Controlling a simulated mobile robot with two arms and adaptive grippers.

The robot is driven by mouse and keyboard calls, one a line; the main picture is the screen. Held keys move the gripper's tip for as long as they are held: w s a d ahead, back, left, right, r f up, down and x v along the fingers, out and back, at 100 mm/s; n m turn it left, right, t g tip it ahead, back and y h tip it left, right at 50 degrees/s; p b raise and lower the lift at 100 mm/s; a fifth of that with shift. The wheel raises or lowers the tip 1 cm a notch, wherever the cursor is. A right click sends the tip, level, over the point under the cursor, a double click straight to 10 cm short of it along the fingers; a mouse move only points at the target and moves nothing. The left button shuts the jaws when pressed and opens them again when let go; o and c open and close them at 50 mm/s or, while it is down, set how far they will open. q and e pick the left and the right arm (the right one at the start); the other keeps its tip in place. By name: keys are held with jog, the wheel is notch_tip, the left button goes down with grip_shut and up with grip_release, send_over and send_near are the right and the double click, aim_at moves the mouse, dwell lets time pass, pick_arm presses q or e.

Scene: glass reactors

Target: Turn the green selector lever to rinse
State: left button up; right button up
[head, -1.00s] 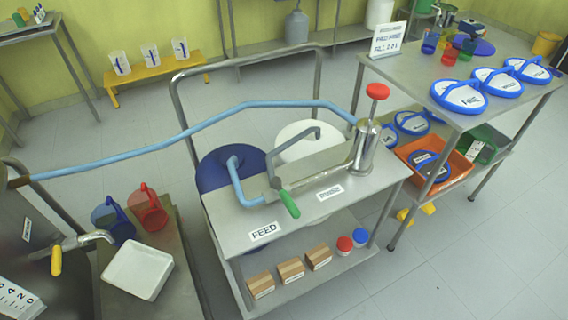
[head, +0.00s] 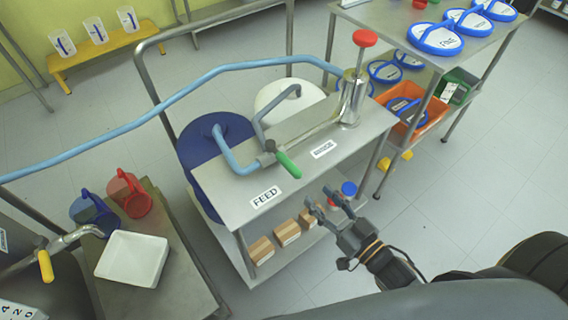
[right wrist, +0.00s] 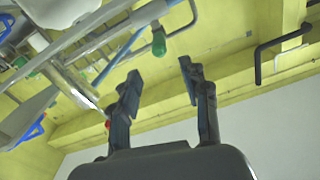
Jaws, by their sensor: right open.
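The green selector lever (head: 288,165) sits at the front of the steel cart top, its green end pointing down and right, between the FEED label (head: 265,197) and a second label (head: 323,149) that is hard to read, likely RINSE. The green lever end also shows in the right wrist view (right wrist: 158,42), beyond the fingers. My right gripper (head: 318,200) is open and empty, in front of the cart and apart from the lever. It also shows in the right wrist view (right wrist: 158,72) with its fingers spread. My left gripper is not in view.
A blue hose (head: 170,108) crosses above the cart to a steel pump with a red knob (head: 366,38). Boxes (head: 287,232) stand on the lower shelf. A white tray (head: 132,258) is at the left. A shelf table (head: 385,20) with blue-rimmed lids stands at the right.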

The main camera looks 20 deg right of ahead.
aim_at(281, 157)
jog(key=x, duration=1.3)
jog(key=shift+f+p, duration=0.1)
jog(key=shift+p, duration=0.3)
jog(key=shift+s, duration=0.1)
jog(key=shift+c, duration=0.2)
grip_shut()
